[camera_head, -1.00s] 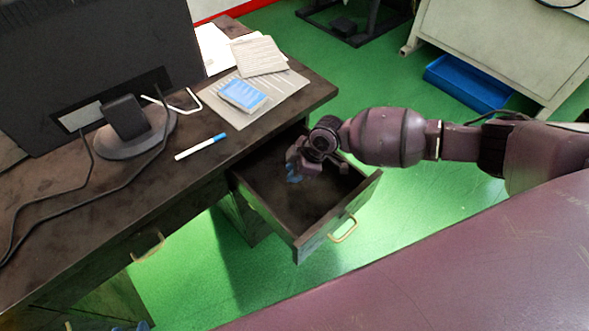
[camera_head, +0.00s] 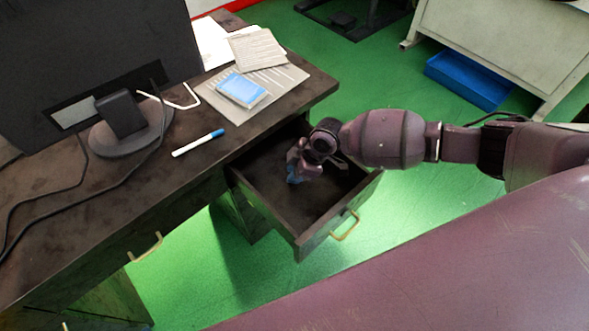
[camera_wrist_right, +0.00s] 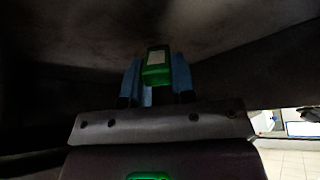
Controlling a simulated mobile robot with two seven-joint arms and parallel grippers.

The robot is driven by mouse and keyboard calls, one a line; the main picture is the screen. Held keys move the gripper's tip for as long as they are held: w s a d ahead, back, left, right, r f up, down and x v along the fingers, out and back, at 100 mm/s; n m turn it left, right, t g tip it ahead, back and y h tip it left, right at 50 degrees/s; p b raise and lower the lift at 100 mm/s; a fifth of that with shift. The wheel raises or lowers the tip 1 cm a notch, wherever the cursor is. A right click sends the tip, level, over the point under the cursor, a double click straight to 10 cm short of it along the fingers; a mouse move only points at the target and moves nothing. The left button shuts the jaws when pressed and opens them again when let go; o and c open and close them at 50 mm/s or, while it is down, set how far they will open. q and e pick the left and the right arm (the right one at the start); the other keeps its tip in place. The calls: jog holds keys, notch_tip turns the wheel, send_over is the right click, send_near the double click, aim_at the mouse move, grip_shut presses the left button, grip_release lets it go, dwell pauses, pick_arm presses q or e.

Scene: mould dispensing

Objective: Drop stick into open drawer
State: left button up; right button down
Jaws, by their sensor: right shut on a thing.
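The open drawer (camera_head: 318,207) sticks out from the desk in the head view, with a brass handle on its front. My right gripper (camera_head: 294,179) reaches down into the drawer, its blue fingertips low over the drawer's inside. In the right wrist view my right gripper (camera_wrist_right: 155,80) has its two blue fingers shut on a small green stick (camera_wrist_right: 157,62) with a pale label. The stick is hidden behind the gripper in the head view. The dark drawer inside fills most of the wrist view. My left gripper is not seen.
The desk top (camera_head: 235,150) holds a marker (camera_head: 197,143), a blue box (camera_head: 242,90) on papers, a white bent rod (camera_head: 190,100) and a monitor (camera_head: 90,70) with cables. A blue bin (camera_head: 469,82) lies on the green floor. The drawer's floor around the gripper looks clear.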

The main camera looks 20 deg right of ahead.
jog(key=c, duration=0.9)
grip_release()
jog(key=shift+o, duration=0.2)
jog(key=p+v, duration=0.1)
jog(key=v, duration=0.3)
jog(key=shift+d+r, duration=0.15)
jog(key=shift+r, duration=0.25)
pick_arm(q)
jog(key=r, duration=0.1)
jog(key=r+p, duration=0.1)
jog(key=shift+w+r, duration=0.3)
pick_arm(e)
jog(key=v, duration=0.6)
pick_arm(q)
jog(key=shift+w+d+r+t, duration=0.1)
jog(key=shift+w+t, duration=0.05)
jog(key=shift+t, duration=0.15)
